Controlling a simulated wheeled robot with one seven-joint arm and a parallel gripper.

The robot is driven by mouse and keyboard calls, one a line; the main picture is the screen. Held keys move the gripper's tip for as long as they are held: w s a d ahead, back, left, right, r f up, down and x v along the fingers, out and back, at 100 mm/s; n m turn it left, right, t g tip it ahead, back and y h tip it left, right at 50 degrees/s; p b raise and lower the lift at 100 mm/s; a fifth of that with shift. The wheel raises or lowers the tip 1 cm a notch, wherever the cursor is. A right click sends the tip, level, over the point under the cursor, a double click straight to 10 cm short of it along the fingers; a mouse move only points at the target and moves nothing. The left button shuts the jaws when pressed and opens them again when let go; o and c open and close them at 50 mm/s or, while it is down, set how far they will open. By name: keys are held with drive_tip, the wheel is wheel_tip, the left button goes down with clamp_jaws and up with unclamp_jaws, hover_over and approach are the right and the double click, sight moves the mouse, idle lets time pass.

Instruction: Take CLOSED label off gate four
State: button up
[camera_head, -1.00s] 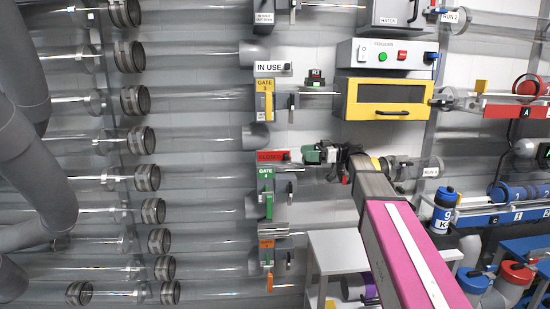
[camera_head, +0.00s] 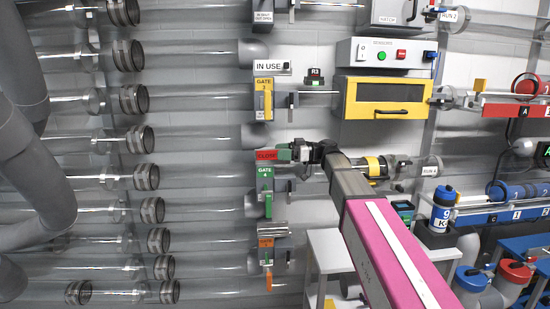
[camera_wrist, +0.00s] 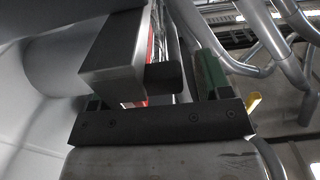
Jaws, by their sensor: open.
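The red CLOSED label (camera_head: 265,155) sits at the top of gate four, just above its green GATE 4 plate (camera_head: 265,176). Its lettering is partly blurred. My gripper (camera_head: 287,152) is at the label's right end, with its green fingers reaching toward it. In the wrist view my open gripper (camera_wrist: 156,88) has one green finger on each side of a thin red strip (camera_wrist: 151,45), apparently the label seen edge-on. A grey block with a black knob (camera_wrist: 163,76) hides part of the left finger. I cannot tell whether the fingers touch the label.
Gate three (camera_head: 264,95), with an IN USE label (camera_head: 268,66), is above. An orange-plated gate (camera_head: 267,250) is below. A dark R3 block (camera_head: 315,78) stands right of gate three. Clear tubes run left. A yellow-ringed carrier (camera_head: 376,167) lies behind my arm.

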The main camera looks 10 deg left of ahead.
drive_tip(key=c, duration=1)
